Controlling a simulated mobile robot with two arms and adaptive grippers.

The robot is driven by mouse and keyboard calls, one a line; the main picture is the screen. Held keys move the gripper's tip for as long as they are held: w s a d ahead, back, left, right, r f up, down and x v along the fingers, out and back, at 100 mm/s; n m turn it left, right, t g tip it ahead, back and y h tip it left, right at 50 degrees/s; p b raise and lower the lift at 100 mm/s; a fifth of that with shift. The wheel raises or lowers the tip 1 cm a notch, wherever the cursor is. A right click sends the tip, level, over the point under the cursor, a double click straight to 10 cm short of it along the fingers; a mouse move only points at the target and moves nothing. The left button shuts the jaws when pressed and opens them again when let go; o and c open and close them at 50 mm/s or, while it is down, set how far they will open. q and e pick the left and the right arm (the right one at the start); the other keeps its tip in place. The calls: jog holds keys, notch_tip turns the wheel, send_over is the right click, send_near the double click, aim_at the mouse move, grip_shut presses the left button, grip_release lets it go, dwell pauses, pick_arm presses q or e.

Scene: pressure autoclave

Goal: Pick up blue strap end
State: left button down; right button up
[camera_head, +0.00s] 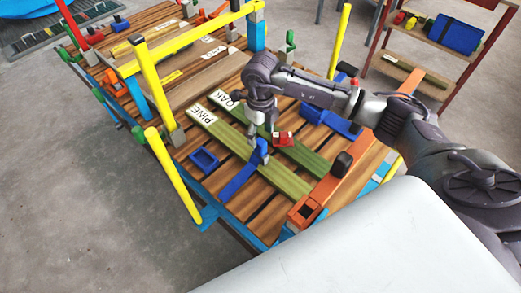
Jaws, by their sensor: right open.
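A blue strap end (239,181) lies slanted across the slatted wooden deck (262,214), beside the green board marked PINE. Its upper tip rises to just under my right gripper (262,134). The right gripper points down over the boards and is open. Whether its fingers touch the strap I cannot tell. A blue square buckle (204,160) lies to the left of the strap. My left gripper is out of view.
A small red block (283,138) is just right of the gripper. Yellow posts (172,172) and rails edge the deck. An orange strap (335,187) and blue parts (330,118) lie to the right. A shelf (425,78) stands behind.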

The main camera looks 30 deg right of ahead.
aim_at(260, 141)
notch_tip(260, 141, down, 5)
jog(key=shift+f+p, duration=0.15)
jog(key=shift+p, duration=0.45)
grip_shut()
